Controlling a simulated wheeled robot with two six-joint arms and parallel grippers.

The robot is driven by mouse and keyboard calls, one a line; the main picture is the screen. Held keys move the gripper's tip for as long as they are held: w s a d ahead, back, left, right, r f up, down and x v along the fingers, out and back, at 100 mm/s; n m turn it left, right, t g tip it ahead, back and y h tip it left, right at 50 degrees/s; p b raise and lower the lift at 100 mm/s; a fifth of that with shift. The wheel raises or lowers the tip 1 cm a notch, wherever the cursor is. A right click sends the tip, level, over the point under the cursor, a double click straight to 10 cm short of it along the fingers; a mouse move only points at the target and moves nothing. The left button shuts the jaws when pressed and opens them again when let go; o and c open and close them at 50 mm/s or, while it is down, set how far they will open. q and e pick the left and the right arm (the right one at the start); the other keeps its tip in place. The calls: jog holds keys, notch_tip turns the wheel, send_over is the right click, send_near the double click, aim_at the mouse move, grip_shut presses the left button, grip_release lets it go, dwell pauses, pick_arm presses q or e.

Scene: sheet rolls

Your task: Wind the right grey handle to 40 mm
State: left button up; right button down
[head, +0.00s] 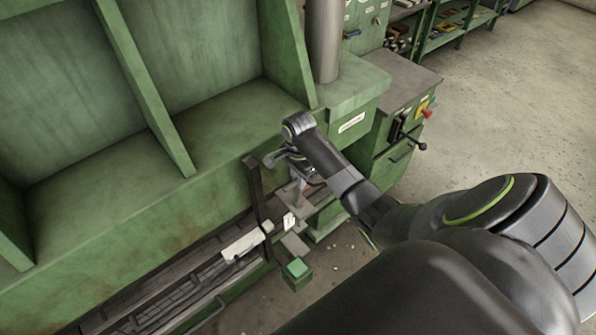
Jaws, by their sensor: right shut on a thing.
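My right arm reaches in from the lower right, and its gripper (287,160) is at the right end of the green machine, beside a dark upright bar (257,192). The gripper is shut on the right grey handle, which is mostly hidden behind the fingers and wrist. Grey metal parts of the handle's mount (299,193) show just below the gripper. A small white label or scale (289,221) is below that; its marks are too small to read. My left gripper is not in view.
The big green machine frame (90,215) fills the left. A green cabinet (392,150) with a black lever and red knob (427,113) stands to the right. A small green block (297,270) sticks out below. Open concrete floor (510,110) lies to the right.

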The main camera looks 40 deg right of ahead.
dwell(0.5)
jog(key=shift+r+m+p, duration=0.2)
jog(key=shift+m+p, duration=0.2)
jog(key=shift+p, duration=0.3)
jog(key=shift+f+m, duration=0.25)
jog(key=shift+m, duration=0.35)
jog(key=m, duration=1.2)
jog(key=c, duration=1)
grip_release()
jog(key=shift+r, duration=0.1)
